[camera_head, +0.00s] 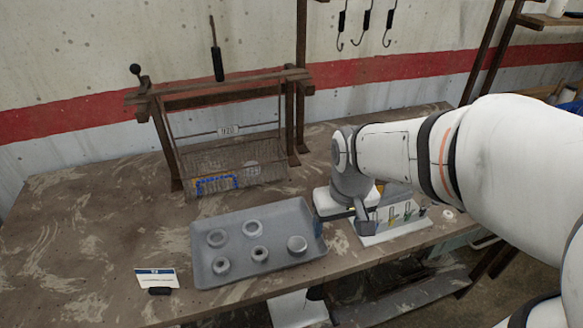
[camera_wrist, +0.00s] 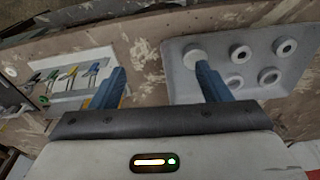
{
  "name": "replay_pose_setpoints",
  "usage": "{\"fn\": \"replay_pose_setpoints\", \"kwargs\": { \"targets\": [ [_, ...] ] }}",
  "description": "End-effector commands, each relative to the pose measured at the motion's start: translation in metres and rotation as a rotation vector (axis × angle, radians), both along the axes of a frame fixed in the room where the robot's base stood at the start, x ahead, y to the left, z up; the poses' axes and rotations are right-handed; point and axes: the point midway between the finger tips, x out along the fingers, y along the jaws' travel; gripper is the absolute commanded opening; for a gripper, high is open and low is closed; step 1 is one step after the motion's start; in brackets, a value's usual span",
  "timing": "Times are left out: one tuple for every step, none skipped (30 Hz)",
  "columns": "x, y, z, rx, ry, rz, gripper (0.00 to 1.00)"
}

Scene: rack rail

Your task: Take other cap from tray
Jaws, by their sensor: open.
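A grey tray (camera_head: 238,246) lies on the table with several round pieces on it. Most are rings with dark centre holes, such as one at the front left (camera_head: 221,265). The rightmost piece (camera_head: 297,245) looks like a cap with a pale, closed top; in the wrist view this cap (camera_wrist: 195,58) sits near the tray's left edge, close to one fingertip. My gripper (camera_head: 350,215) is open and empty, over the table between the tray and a white block. In the wrist view my gripper (camera_wrist: 160,78) shows both blue fingers apart, with bare table between them.
The white block (camera_head: 392,232) with several coloured upright pieces stands right of the tray. A rusty metal frame with a wire basket (camera_head: 230,165) stands behind the tray. A small card (camera_head: 156,278) stands at the front left. The table's left side is clear.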

Motion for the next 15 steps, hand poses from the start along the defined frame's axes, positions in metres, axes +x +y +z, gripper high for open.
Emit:
{"fn": "replay_pose_setpoints", "kwargs": {
  "targets": [
    [0.012,0.013,-0.005,-0.006,0.029,0.044,0.7],
    [0.018,0.02,-0.009,-0.008,0.041,0.067,0.7],
    [0.026,0.028,-0.015,-0.012,0.055,0.097,0.7],
    [0.031,0.035,-0.02,-0.015,0.065,0.119,0.7],
    [0.036,0.041,-0.024,-0.017,0.073,0.137,0.7],
    [0.041,0.049,-0.031,-0.021,0.085,0.161,0.7],
    [0.045,0.054,-0.035,-0.022,0.093,0.177,0.7],
    [0.048,0.059,-0.039,-0.025,0.1,0.193,0.7],
    [0.051,0.064,-0.044,-0.028,0.108,0.209,0.7],
    [0.053,0.067,-0.047,-0.029,0.111,0.22,0.7],
    [0.055,0.071,-0.05,-0.03,0.114,0.229,0.7],
    [0.056,0.074,-0.053,-0.031,0.119,0.239,0.7],
    [0.057,0.075,-0.055,-0.032,0.122,0.244,0.7],
    [0.058,0.077,-0.057,-0.033,0.124,0.247,0.7],
    [0.058,0.078,-0.061,-0.033,0.127,0.251,0.7]
  ]
}}
